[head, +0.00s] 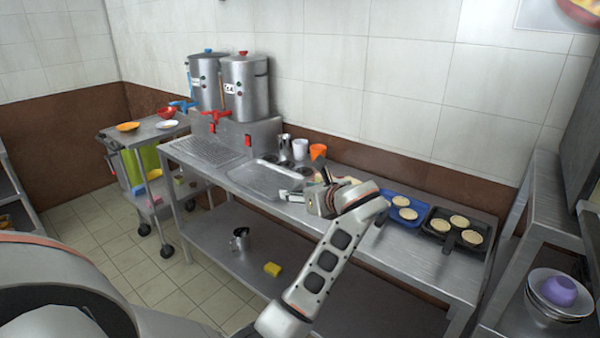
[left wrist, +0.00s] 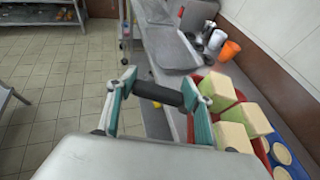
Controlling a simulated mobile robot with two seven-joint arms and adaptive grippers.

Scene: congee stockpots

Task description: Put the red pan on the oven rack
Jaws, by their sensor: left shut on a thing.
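My left gripper (head: 298,194) is over the front edge of the steel counter in the head view. The left wrist view shows its two teal fingers (left wrist: 158,84) shut on a black handle (left wrist: 160,94). The handle runs right to the red pan (left wrist: 263,152), which holds several pale blocks with green sides. In the head view the wrist hides most of this pan; only pale food shows behind it. I cannot tell whether the pan rests on the counter or is lifted. I cannot make out the oven rack. My right gripper is not in view.
A blue pan (head: 389,217) and a black pan (head: 430,233) with pale rounds stand to the right on the counter. A steel rack (head: 548,205) stands at the far right. Two stockpots (head: 245,88) stand back left.

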